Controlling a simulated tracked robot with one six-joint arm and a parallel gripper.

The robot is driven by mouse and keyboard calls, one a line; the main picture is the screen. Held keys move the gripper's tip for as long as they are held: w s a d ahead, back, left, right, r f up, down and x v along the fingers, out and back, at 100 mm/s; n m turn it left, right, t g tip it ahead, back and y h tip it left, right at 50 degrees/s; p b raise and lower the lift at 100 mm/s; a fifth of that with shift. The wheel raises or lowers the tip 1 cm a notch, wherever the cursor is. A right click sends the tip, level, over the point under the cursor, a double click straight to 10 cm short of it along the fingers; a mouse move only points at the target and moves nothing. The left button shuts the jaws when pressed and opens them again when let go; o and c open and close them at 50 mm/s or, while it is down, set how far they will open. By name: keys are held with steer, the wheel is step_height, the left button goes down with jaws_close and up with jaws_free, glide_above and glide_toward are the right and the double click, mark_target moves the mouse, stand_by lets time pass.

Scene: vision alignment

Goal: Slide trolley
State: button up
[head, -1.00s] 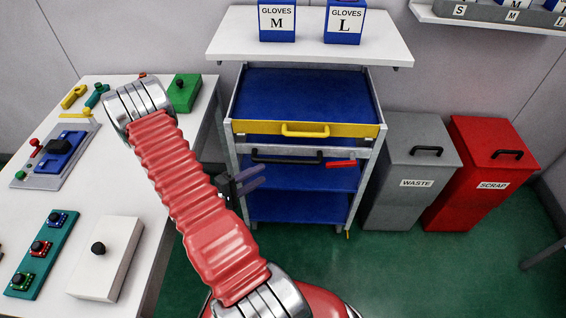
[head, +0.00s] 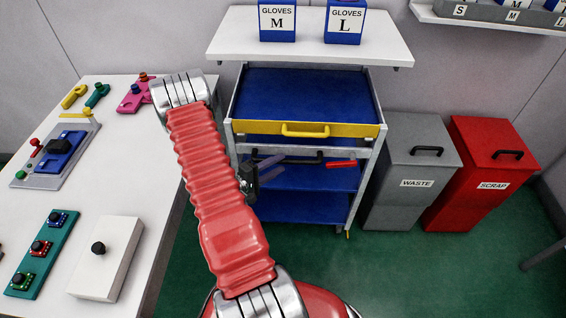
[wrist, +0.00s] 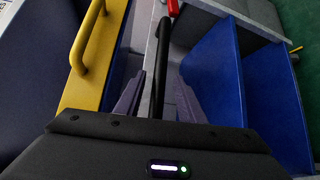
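Below this is a black bar handle (head: 310,158), partly hidden by my gripper in the head view. My gripper (head: 270,168) is at the left end of the black handle. In the wrist view the gripper (wrist: 157,95) is open, its two grey fingers apart with the black handle (wrist: 161,60) running between them. I cannot tell whether either finger touches it.
A red lever (head: 342,163) sits right of the black handle. A grey waste bin (head: 400,200) and a red scrap bin (head: 485,195) stand to the right. A white bench (head: 90,150) with fixtures is at left. Green floor (head: 400,280) is clear in front.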

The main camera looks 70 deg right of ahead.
mark_target(283, 162)
steer(key=shift+x, duration=1.6)
steer(key=shift+c, duration=0.4)
jaws_close()
steer(key=shift+f, duration=0.1)
steer(key=shift+a, duration=0.25)
